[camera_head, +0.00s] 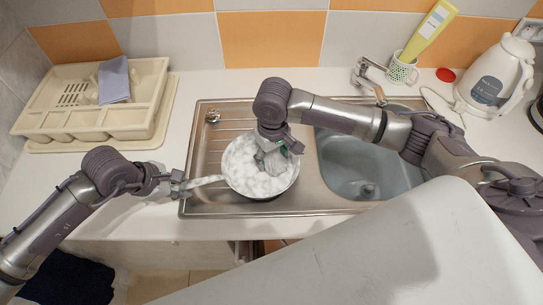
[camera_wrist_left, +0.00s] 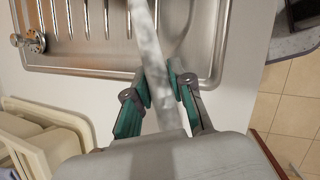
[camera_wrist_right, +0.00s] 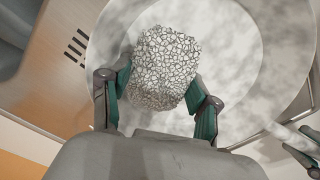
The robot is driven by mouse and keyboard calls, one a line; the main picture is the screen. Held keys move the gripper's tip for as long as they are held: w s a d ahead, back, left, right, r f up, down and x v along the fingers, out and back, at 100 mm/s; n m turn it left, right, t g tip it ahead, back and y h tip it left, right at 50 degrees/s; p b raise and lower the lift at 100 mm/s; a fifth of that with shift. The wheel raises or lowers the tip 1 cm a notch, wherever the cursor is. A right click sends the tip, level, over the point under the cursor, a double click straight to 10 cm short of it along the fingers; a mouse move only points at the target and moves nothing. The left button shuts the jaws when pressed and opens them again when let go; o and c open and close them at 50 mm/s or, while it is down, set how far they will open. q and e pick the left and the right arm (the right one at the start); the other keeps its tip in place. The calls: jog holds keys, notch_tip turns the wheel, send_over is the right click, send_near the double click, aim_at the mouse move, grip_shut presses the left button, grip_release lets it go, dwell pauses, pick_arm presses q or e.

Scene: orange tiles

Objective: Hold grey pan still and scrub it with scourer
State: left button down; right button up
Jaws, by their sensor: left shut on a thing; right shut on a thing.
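The grey pan (camera_head: 240,170), mottled with white foam-like patches, sits on the steel drainboard left of the sink bowl. Its handle (camera_head: 208,181) points left. My left gripper (camera_head: 182,187) is shut on the handle; the left wrist view shows the handle (camera_wrist_left: 157,65) between the green-sided fingers (camera_wrist_left: 158,88). My right gripper (camera_head: 277,148) is over the pan, shut on the scourer. In the right wrist view the scourer (camera_wrist_right: 165,70) is a pale, wiry mesh lump between the fingers (camera_wrist_right: 162,92), against the pan's inside (camera_wrist_right: 235,45). Exact contact cannot be told. In the head view the gripper largely hides it.
The sink bowl (camera_head: 350,165) is right of the pan. A cream dish rack (camera_head: 120,130) with a grey-blue cloth (camera_head: 114,78) stands at left. A white kettle (camera_head: 497,75), a yellow bottle (camera_head: 432,30) and a tap (camera_head: 370,72) are at back right. My right arm spans the sink.

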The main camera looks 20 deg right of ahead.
aim_at(246, 178)
jog(key=shift+w+d, duration=0.1)
jog(key=shift+d, duration=0.15)
jog(key=shift+s+a+f, duration=0.1)
jog(key=shift+s+a, duration=0.1)
jog(key=shift+a, duration=1.1)
jog(key=shift+s+a, duration=0.25)
jog(key=shift+a, duration=1.1)
jog(key=shift+s+a+f, duration=0.1)
jog(key=shift+s+a, duration=0.1)
jog(key=shift+a, duration=1.1)
jog(key=shift+s+a+r, duration=0.1)
jog(key=shift+a, duration=0.2)
jog(key=shift+a, duration=0.1)
jog(key=shift+w+d, duration=0.25)
jog(key=shift+d, duration=1.2)
jog(key=shift+w+d, duration=0.2)
jog(key=shift+d, duration=1.25)
jog(key=shift+w+d, duration=0.25)
jog(key=shift+d, duration=1.2)
jog(key=shift+d, duration=0.1)
